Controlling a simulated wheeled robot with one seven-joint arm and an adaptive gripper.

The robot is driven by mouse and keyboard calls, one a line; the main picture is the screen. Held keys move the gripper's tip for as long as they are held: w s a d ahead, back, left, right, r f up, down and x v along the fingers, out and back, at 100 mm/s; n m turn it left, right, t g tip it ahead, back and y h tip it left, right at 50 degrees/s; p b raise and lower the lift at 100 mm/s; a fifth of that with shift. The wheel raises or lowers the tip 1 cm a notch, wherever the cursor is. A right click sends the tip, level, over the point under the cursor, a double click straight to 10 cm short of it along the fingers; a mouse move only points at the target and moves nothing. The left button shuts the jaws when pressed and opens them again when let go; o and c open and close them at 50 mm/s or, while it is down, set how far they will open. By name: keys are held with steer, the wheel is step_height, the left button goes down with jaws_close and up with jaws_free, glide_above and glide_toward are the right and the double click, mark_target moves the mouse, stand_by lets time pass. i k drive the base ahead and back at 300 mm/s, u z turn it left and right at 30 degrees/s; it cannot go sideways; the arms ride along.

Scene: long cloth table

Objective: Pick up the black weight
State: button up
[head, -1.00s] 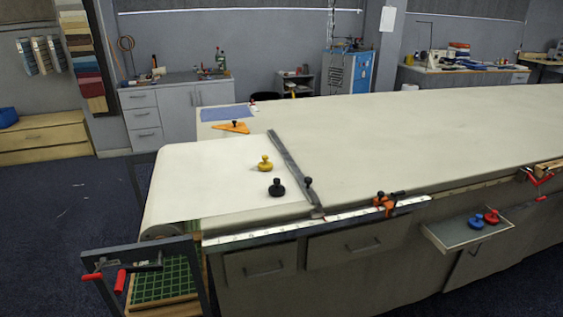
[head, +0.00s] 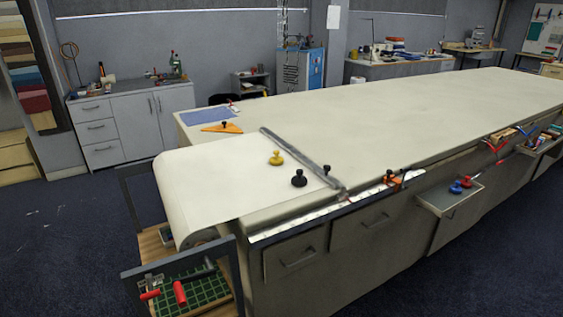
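The black weight (head: 299,179) stands upright on the white cloth near the left end of the long table (head: 400,120). It is a round, dark base with a knob on top. A similar yellow weight (head: 276,158) stands just behind it to the left. A grey metal bar (head: 298,157) lies across the table to the right of both, apart from the black weight. My gripper is not in view.
An orange triangle (head: 222,128) and a blue sheet (head: 208,117) lie at the far left corner. A side tray (head: 440,199) with red and blue weights juts from the front. A frame with red-handled clamps (head: 180,293) stands at the near left end. Floor in front is clear.

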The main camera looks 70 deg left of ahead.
mark_target(300, 181)
steer(key=u, duration=1.6)
